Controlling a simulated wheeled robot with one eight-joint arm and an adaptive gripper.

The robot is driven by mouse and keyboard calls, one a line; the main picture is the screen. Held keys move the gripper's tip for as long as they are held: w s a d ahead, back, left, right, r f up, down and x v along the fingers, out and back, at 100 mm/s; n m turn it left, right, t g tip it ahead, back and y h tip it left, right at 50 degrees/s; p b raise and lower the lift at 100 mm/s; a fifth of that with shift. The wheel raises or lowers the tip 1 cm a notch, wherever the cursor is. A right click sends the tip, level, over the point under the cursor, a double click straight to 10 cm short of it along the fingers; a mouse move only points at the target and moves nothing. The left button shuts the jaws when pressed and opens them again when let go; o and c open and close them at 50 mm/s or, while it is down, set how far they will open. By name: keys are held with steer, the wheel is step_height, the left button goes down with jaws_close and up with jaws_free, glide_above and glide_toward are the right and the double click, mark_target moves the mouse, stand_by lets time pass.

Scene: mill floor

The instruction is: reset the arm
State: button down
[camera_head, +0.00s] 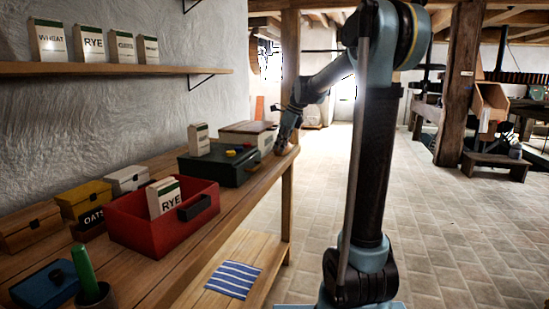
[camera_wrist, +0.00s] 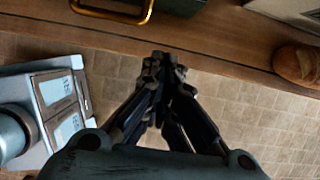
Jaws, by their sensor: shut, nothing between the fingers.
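My gripper (camera_wrist: 163,65) is shut and empty in the wrist view, pointing down over the table's front edge and the tiled floor. In the head view my gripper (camera_head: 281,148) hangs at the far right end of the wooden table (camera_head: 215,218), near the dark green box. My arm reaches out from the right of the picture to that end of the table. The fingertips are small and dark in the head view.
A red box (camera_head: 140,228) holds a RYE packet (camera_head: 165,197). A dark green box (camera_head: 215,168) and a lidded pale box (camera_head: 250,131) stand behind it. Wooden, yellow and blue boxes line the near left. A wall shelf (camera_head: 110,69) carries several packets. Open tiled floor lies right.

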steer(key=s+d+n+h, duration=0.1)
steer(key=s+d+n, duration=0.45)
steer(key=s, duration=0.45)
steer(key=s+d+f+n+h, duration=0.1)
steer(key=s+d+f+n, duration=0.3)
steer(key=s+f, duration=0.3)
steer(key=s+d+f+n+h, duration=0.1)
steer(key=s+d+f+n, duration=0.3)
steer(key=s+f+n, duration=0.3)
steer(key=s+d+f+n+h, duration=0.1)
steer(key=s+d+f+n, duration=0.2)
steer(key=s, duration=1)
step_height(320, 180, down, 4)
steer(key=shift+s+d+f+n+t, duration=0.25)
steer(key=shift+d+n+t, duration=0.15)
steer(key=shift+n, duration=0.75)
